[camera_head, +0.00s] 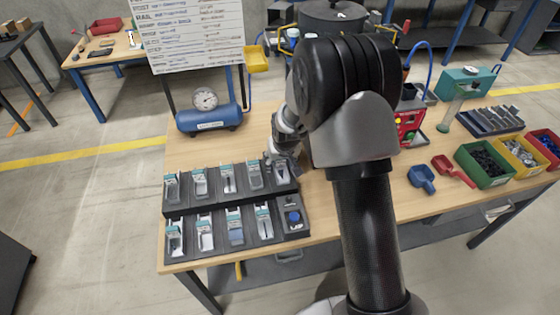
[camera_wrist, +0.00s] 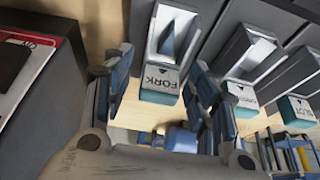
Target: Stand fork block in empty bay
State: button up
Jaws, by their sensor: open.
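The fork block (camera_wrist: 175,35) is grey with an open, U-like top, and its teal-edged label reads FORK. It lies at the rack's right end in the upper row in the head view, where my gripper (camera_head: 283,163) largely hides it. In the wrist view my gripper (camera_wrist: 160,92) is open, with one finger on each side of the FORK label; I cannot tell whether either touches. The dark rack (camera_head: 210,210) has two rows of labelled bays. I cannot make out which bay is empty.
Neighbouring blocks (camera_wrist: 245,60) stand close to the right in the wrist view, one labelled SLOT (camera_wrist: 300,107). A blue round part (camera_head: 293,217) sits at the rack's lower right. A blue tank with a gauge (camera_head: 207,113) stands behind. Parts bins (camera_head: 483,165) are far right.

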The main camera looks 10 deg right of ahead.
jog(key=shift+r, duration=0.3)
jog(key=s+f+p+v, duration=0.15)
jog(key=p+v, duration=0.25)
jog(key=v, duration=1.8)
jog(key=s+r, duration=0.5)
jog(key=s, duration=0.8)
jog(key=s+r, duration=0.5)
jog(key=s, duration=0.8)
